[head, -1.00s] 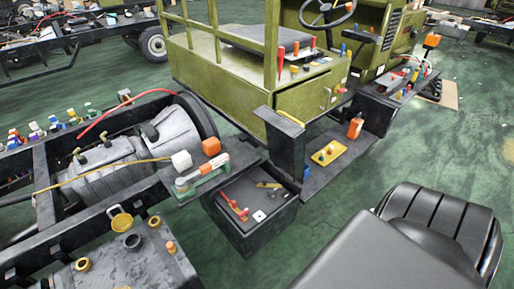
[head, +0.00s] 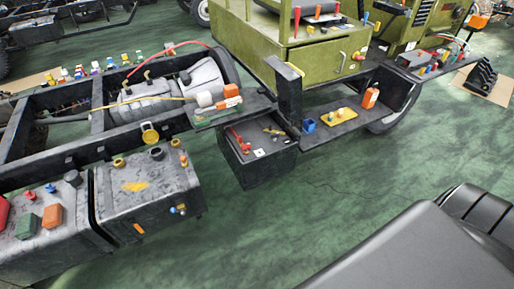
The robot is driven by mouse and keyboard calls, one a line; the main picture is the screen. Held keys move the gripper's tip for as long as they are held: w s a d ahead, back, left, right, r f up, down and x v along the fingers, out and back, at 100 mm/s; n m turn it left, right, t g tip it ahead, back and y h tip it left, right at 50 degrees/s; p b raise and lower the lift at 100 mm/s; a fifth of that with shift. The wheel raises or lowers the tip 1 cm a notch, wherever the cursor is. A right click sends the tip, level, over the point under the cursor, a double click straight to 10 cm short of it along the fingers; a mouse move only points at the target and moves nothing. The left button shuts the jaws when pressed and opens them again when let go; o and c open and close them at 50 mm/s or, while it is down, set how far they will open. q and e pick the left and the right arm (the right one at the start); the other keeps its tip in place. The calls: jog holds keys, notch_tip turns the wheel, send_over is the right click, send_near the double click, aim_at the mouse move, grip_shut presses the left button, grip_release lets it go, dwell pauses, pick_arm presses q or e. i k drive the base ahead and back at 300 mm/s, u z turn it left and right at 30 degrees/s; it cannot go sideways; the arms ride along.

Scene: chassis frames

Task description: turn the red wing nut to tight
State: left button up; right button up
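A small red part (head: 240,139) sits on top of the black box (head: 262,165) under the frame rail, near the middle of the head view. It may be the red wing nut, but it is too small to tell its shape or how tight it is. A small pale square and a few other little parts lie on the same box top. Neither of my grippers is in view, and nothing is touching the red part.
The olive vehicle body (head: 272,65) stands behind the box. A step plate (head: 345,128) to the right holds a yellow tray (head: 340,116) and an orange bottle (head: 370,96). Dark tanks (head: 150,205) stand at left. The green floor (head: 290,225) in front is open.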

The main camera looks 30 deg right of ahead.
aim_at(244, 147)
jog(key=z, duration=0.45)
jog(key=i, duration=0.85)
jog(key=z, duration=0.55)
jog(key=k, duration=0.55)
jog(key=z, duration=0.45)
jog(key=i, duration=0.8)
